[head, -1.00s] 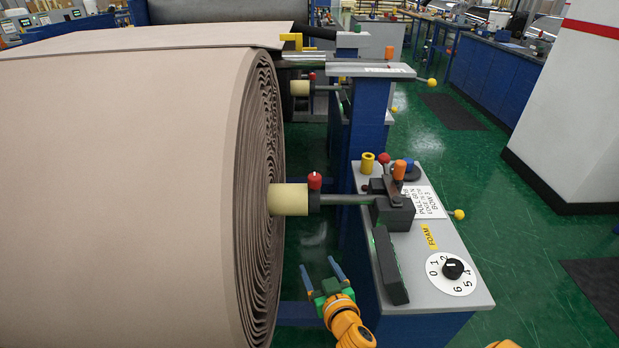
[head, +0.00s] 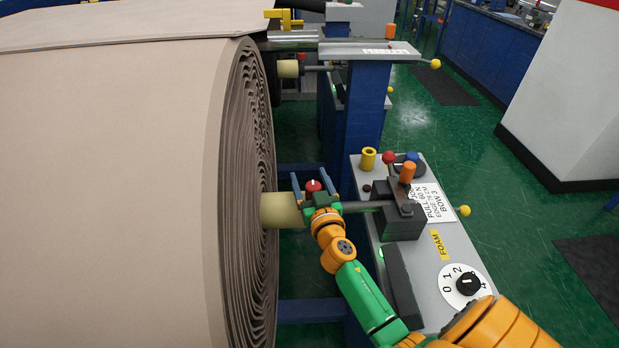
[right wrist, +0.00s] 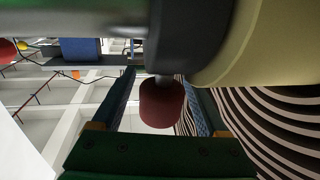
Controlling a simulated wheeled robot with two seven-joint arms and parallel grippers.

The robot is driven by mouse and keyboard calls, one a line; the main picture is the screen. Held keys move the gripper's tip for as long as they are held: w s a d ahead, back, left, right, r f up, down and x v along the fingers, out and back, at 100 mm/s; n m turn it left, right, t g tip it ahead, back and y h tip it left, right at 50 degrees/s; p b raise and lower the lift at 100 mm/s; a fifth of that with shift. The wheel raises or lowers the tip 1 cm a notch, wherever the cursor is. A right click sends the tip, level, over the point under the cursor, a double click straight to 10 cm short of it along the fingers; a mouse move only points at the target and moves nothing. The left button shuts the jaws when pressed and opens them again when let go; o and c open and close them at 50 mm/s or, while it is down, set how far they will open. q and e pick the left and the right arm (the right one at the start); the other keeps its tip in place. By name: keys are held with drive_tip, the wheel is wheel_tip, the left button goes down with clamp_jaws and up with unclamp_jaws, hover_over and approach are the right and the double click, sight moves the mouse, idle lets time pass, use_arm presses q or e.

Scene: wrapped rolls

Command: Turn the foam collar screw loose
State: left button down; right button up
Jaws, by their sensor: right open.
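The foam collar screw is a red knob (head: 313,186) with a white mark, on the dark collar of the shaft beside the cream core end (head: 281,210) of the big roll. My right gripper (head: 311,177) is open, with one blue finger on each side of the knob. In the right wrist view the knob (right wrist: 162,103) hangs between the two fingers (right wrist: 160,88), with a gap visible on at least the left side. Whether a finger touches it I cannot tell. The gripper hides the collar in the head view. My left gripper is out of view.
The big brown roll (head: 110,180) fills the left. The shaft (head: 362,206) runs from block to collar.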

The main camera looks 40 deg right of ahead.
drive_tip(key=shift+s+a+r, duration=0.15)
drive_tip(key=shift+s, duration=0.1)
drive_tip(key=c, duration=0.6)
clamp_jaws()
